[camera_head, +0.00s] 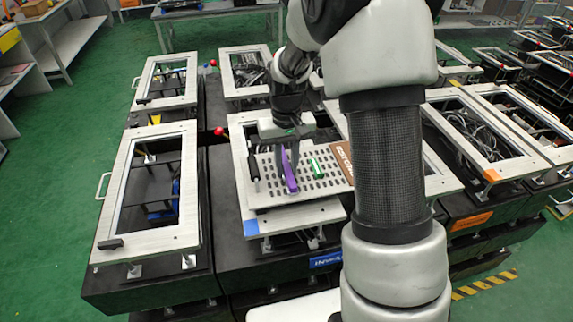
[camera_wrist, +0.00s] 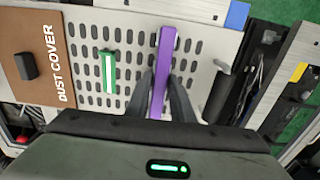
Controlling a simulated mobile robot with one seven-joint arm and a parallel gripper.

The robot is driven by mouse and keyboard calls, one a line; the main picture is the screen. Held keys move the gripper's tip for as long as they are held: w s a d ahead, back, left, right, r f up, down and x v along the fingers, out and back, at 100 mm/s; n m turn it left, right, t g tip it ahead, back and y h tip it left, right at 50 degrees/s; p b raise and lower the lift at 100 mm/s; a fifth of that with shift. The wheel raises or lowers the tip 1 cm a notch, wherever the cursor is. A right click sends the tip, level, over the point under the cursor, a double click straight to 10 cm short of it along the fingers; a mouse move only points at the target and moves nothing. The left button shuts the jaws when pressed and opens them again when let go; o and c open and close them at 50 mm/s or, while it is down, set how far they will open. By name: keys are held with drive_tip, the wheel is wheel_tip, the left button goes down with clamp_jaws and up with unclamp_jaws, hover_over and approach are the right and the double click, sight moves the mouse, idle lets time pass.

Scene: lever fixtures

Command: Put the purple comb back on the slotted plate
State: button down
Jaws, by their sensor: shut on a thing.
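The purple comb (camera_head: 289,172) is a long narrow bar. My gripper (camera_head: 288,157) is shut on it, above the slotted plate (camera_head: 325,184). In the wrist view the comb (camera_wrist: 161,75) stands between my two dark fingers (camera_wrist: 162,92), its far end reaching over the rows of slots. The plate (camera_wrist: 120,28) is light grey with several rows of dark oval slots. I cannot tell whether the comb's underside touches the plate or is a little above it. My fingers and the comb hide part of the plate.
A green and white block (camera_wrist: 108,72) sits on the plate, left of the comb in the wrist view. A brown dust cover (camera_wrist: 45,60) with a black knob lies beside it. A black cylindrical handle (camera_wrist: 216,95) stands at the plate's right edge. Framed fixtures (camera_head: 150,190) surround the plate.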

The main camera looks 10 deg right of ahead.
drive_tip(key=c, duration=1.5)
unclamp_jaws()
drive_tip(key=shift+f, duration=0.1)
drive_tip(key=shift+c, duration=0.2)
